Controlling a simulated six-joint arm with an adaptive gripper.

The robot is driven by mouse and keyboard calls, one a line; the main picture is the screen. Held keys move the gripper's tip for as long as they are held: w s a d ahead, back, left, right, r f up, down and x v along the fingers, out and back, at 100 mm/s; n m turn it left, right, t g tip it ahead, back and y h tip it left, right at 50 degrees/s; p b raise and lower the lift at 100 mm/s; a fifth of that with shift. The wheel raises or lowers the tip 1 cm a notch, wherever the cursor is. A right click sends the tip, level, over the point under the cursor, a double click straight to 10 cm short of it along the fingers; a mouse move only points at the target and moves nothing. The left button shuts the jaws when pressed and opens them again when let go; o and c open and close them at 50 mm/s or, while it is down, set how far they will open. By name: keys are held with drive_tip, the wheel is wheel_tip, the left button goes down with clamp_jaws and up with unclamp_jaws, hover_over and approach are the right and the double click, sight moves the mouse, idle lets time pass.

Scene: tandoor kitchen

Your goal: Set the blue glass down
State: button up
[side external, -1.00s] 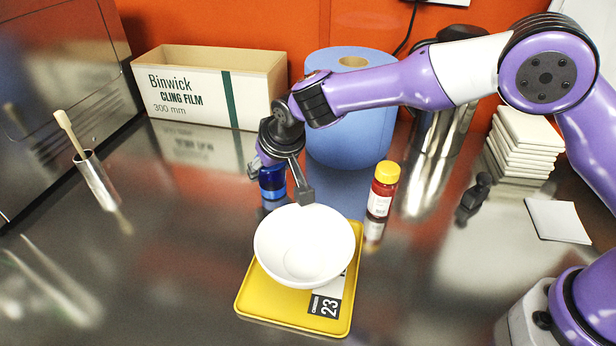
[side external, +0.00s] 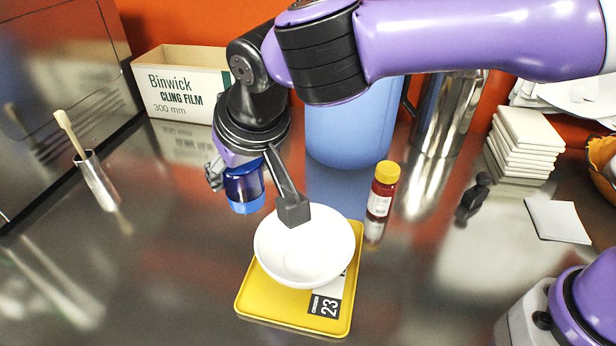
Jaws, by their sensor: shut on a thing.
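The blue glass (side external: 245,190) is between the fingers of my gripper (side external: 253,193), which is shut on it. The glass is dark blue with a brighter blue band at its lower end. It looks roughly upright and held above the counter, behind and left of the white bowl. The near finger partly covers the view over the bowl's back rim, and the far finger shows only a little at the glass's left.
The white bowl (side external: 303,250) rests on a yellow tray (side external: 262,307). A yellow-capped red bottle (side external: 381,195) stands right of it. Behind are a cling film box (side external: 180,95) and a blue roll (side external: 350,130). A metal cup (side external: 97,182) holds a brush at left. The front-left counter is clear.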

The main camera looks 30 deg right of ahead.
drive_tip(key=s+a+n+g+y, duration=0.3)
drive_tip(key=s+a+n, duration=0.45)
drive_tip(key=s, duration=0.25)
drive_tip(key=s+a+n+g+y, duration=0.2)
drive_tip(key=s+a+n, duration=0.4)
drive_tip(key=s+n, duration=0.25)
drive_tip(key=shift+w+d+f, duration=0.2)
drive_tip(key=shift+w+f, duration=5)
drive_tip(key=shift+f, duration=0.05)
drive_tip(key=o, duration=1.3)
drive_tip(key=shift+f, duration=0.15)
drive_tip(key=shift+c, duration=0.2)
